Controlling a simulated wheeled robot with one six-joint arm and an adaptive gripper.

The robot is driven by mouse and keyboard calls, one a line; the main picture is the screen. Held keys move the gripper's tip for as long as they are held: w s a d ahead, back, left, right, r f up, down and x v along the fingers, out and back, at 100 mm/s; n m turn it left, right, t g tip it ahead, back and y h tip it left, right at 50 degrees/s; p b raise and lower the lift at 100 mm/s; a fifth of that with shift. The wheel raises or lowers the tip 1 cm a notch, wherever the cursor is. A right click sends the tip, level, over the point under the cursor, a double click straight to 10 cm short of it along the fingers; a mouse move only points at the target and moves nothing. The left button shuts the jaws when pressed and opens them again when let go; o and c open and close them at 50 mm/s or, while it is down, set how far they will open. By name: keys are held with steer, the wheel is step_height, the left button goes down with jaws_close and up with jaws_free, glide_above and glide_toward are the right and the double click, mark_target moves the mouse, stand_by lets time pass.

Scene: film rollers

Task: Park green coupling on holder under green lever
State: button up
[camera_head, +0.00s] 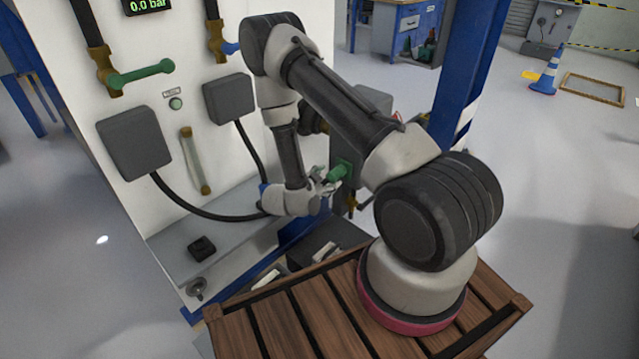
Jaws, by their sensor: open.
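The green lever (140,75) sits on a brass valve at the upper left of the white panel. Below it is a dark grey box (135,143) with a black hose leaving its underside; I cannot tell whether this is the holder. A green cylindrical piece (339,173), likely the green coupling, shows at the panel's right side by a grey box. My gripper (324,184) is open with its fingers close to the green piece. I cannot tell whether they touch it, as the arm and fingers hide part of the area.
A second grey box (227,97) with a hose hangs below a blue lever (230,48). A grey ledge (225,240) carries a small black block (202,248). A blue post (470,70) stands right of the panel. Open floor lies left and right.

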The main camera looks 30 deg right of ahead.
mark_target(328, 179)
steer(key=shift+x, duration=1.65)
steer(key=shift+c, duration=0.4)
steer(key=c, duration=1.1)
steer(key=shift+s+a, duration=0.1)
steer(key=shift+a, duration=0.05)
steer(key=shift+s+a, duration=0.25)
steer(key=shift+a, duration=0.45)
steer(key=shift+s+a, duration=0.25)
steer(key=shift+a, duration=0.45)
steer(key=shift+s+a, duration=0.25)
steer(key=shift+a, duration=0.45)
steer(key=shift+a, duration=0.1)
